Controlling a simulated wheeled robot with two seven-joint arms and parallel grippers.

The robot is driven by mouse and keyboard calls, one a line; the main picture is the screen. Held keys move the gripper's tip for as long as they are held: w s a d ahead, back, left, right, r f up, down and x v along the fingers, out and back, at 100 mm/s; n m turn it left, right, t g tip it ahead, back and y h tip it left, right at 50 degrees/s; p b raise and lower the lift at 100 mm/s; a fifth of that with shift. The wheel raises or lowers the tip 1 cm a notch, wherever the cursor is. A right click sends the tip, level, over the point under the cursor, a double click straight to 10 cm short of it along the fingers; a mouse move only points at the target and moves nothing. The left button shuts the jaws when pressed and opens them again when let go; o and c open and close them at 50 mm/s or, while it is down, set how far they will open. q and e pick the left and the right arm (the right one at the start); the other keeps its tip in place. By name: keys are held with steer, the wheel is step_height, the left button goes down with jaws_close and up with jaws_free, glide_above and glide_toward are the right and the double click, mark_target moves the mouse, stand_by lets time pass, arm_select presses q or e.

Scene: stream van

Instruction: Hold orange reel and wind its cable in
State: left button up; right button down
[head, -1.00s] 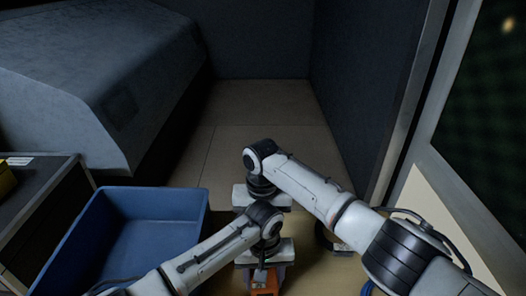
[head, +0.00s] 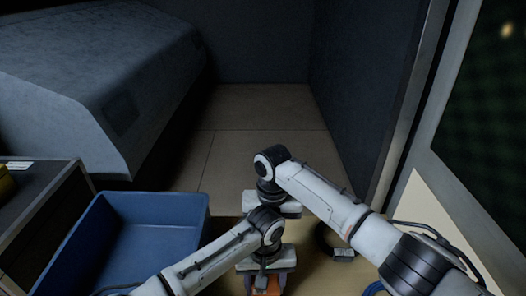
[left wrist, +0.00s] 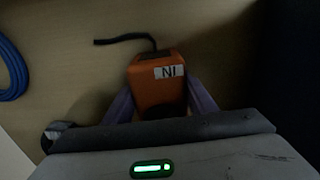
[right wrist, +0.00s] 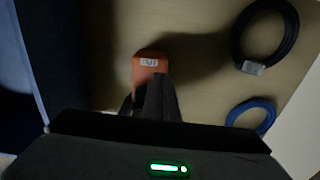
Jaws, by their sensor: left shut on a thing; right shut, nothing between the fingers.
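The orange reel (head: 268,288) is a small orange block at the bottom of the head view, mostly hidden under my left gripper (head: 264,284). In the left wrist view the reel (left wrist: 157,85) has a white label, and a short black cable (left wrist: 125,39) leaves its far end. My left gripper (left wrist: 158,108) is shut on it, one finger on each side. My right gripper (right wrist: 154,82) has its fingers together, empty, close to the reel's labelled orange end (right wrist: 149,68). I cannot tell whether they touch it. The right fingertips are hidden in the head view.
A blue bin (head: 205,212) stands left of the arms. A black cable coil (right wrist: 236,50) with a pale tag and a blue coil (right wrist: 231,113) lie on the tan surface to the right. A dark cabinet (head: 40,225) is far left. A wall stands at right.

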steer(key=shift+d+f, duration=0.1)
stand_by(0.3)
steer(key=shift+w+d, duration=0.1)
steer(key=shift+w, duration=0.2)
step_height(320, 180, up, 6)
stand_by(0.4)
steer(key=shift+a+f, duration=1.2)
steer(key=shift+f, duration=0.25)
steer(key=shift+a+f, duration=1.2)
steer(key=shift+f, duration=0.25)
